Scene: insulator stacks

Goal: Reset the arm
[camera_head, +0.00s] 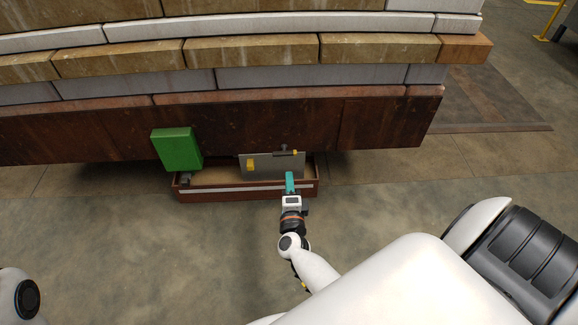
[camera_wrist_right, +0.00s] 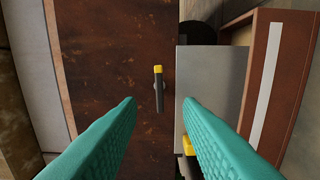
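My right gripper (camera_head: 290,182), with teal fingers, is over the front edge of a low brown box (camera_head: 240,194) on the floor. In the right wrist view, the gripper (camera_wrist_right: 159,101) has its fingers spread wide, with nothing held between them. A small dark bar with a yellow end (camera_wrist_right: 158,86) shows in the gap beyond the fingertips; I cannot tell how far off it is. My left gripper is out of view; only a piece of my left arm shows at the lower left of the head view.
A grey plate (camera_head: 270,172) with small yellow and dark parts stands in the box. A green block (camera_head: 177,148) is at its left end. A large layered stack with a rusty brown lower face (camera_head: 250,132) rises just behind. The concrete floor (camera_head: 130,250) in front is clear.

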